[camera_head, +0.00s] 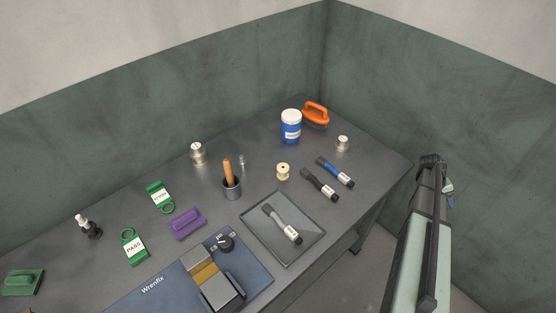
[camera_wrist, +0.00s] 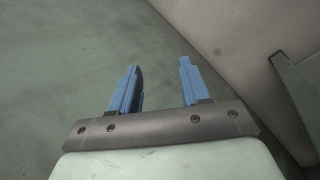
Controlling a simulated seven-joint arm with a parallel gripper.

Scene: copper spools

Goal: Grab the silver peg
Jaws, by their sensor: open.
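A small, slim silver piece that looks like the silver peg (camera_head: 242,162) stands upright on the grey table (camera_head: 120,200), just behind the cup with a wooden handle; it is too small to make out well. My gripper (camera_wrist: 159,65) shows two blue fingers, apart and with nothing between them. In the head view, my arm is off the table's right side, away from the peg. The wrist view shows only bare floor and wall surfaces, with no peg in it.
Near the peg stand a dark cup (camera_head: 232,188), a silver weight (camera_head: 198,153) and a cream spool (camera_head: 283,172). A blue-white jar (camera_head: 291,127), an orange-handled tool (camera_head: 316,115) and another silver weight (camera_head: 343,144) stand farther right. A tray (camera_head: 284,256) and blue fixture (camera_head: 150,291) occupy the front.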

